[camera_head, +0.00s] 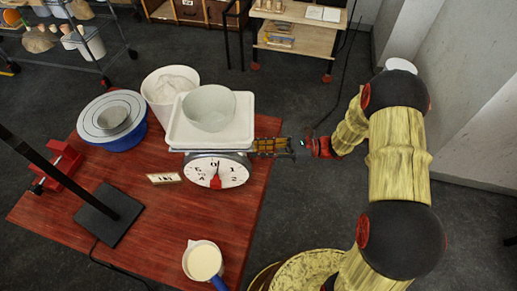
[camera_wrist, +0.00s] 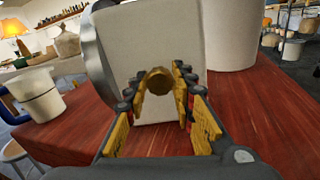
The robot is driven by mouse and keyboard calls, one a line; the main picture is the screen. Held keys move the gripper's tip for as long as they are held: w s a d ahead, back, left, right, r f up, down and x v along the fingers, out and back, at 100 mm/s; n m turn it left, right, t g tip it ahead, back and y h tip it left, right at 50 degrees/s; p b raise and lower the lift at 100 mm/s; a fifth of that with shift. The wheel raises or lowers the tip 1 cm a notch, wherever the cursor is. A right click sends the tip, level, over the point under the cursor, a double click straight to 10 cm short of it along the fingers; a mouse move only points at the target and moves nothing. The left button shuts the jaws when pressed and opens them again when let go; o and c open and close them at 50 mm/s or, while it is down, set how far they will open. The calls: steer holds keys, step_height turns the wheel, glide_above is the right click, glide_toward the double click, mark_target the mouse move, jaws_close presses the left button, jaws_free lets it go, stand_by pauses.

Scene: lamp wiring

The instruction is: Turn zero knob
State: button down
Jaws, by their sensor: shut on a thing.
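A kitchen scale (camera_head: 228,170) with a white dial stands at the right side of the red wooden table. A white tray (camera_head: 183,140) and a pale bowl (camera_head: 209,105) rest on top of it. The dial's red pointer (camera_head: 215,182) is small, and its exact reading is hard to tell. My gripper (camera_head: 258,147) reaches the scale's right side from the right. In the wrist view, the round brass zero knob (camera_wrist: 158,81) sits between the fingers of my gripper (camera_wrist: 155,88) against the scale's pale side panel (camera_wrist: 150,45). The fingers are shut on the knob.
A white bucket (camera_head: 157,98), a blue basin (camera_head: 122,142), a red vise (camera_head: 58,167), a black stand (camera_head: 108,216) and a small card (camera_head: 163,178) are on the table (camera_head: 150,235). A cream-filled jug (camera_head: 204,261) stands near the front. Open floor lies right of the table.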

steer(key=shift+n, duration=0.3)
steer(key=n+b, duration=0.2)
steer(key=n, duration=0.9)
steer(key=shift+s+f, duration=0.1)
steer(key=shift+n+t+b, duration=0.3)
steer(key=shift+n+b, duration=0.65)
steer(key=shift+n, duration=0.85)
steer(key=shift+s, duration=0.1)
steer(key=c, duration=1.6)
jaws_free()
steer(key=shift+o, duration=0.6)
